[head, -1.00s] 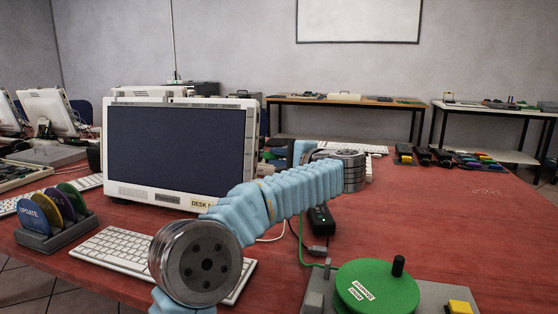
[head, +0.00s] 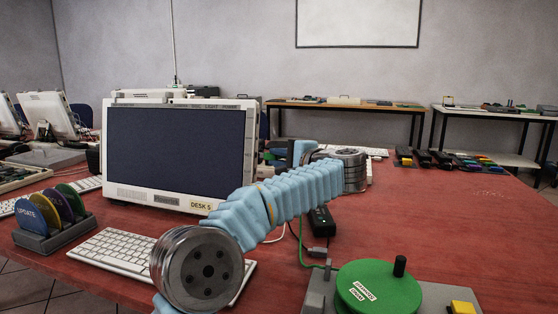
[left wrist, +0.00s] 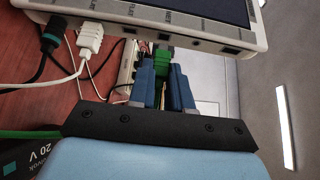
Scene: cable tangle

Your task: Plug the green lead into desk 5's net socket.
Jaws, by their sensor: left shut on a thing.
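The desk 5 monitor (head: 175,150) stands on the red table, its name label below the screen. In the left wrist view, its edge (left wrist: 205,40) has several dark port openings. My left gripper (left wrist: 163,72) is shut on the green plug (left wrist: 162,56), close under that edge. Whether the plug is in a socket cannot be told. In the head view my left gripper (head: 275,153) is partly hidden behind its wrist, just right of the monitor. The green lead (head: 301,245) runs over the table towards a green reel (head: 375,288). My right gripper is out of view.
A white plug (left wrist: 90,38) and a dark teal plug (left wrist: 49,38) with cables sit beside the green one. A black power adapter (head: 320,220) lies below my arm. A keyboard (head: 110,248) and disc rack (head: 55,228) are in front.

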